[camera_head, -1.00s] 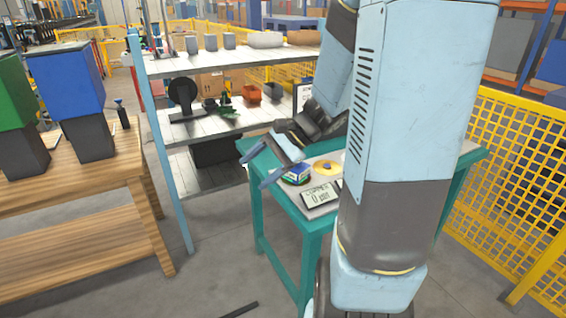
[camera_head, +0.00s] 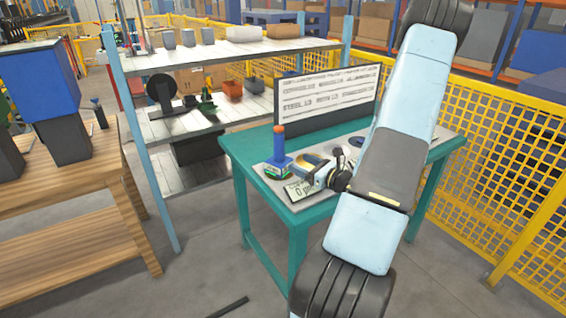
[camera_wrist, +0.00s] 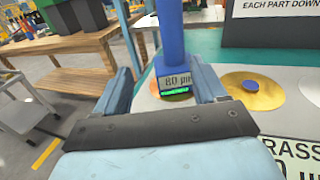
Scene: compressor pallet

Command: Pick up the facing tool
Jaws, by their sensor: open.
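The facing tool (camera_head: 279,148), which I take to be the upright blue piece with an orange top, stands on the left part of the teal table (camera_head: 296,217). In the wrist view, its blue shaft (camera_wrist: 172,30) rises from a block with a small display reading about 80 µm and a green lower edge. My gripper (camera_wrist: 164,76) is open, one finger on either side of the tool in that view. No contact shows. In the head view, my gripper (camera_head: 318,174) is low over the table, just right of the tool, partly hidden by my wrist.
A brass-coloured disc (camera_wrist: 253,91) with a blue centre lies right of the tool. A text board (camera_head: 328,93) stands behind. A labelled plate (camera_head: 301,189) lies at the table's front. A shelf unit (camera_head: 230,53) and a wooden bench (camera_head: 75,205) stand left; a yellow mesh fence (camera_head: 505,150) stands right.

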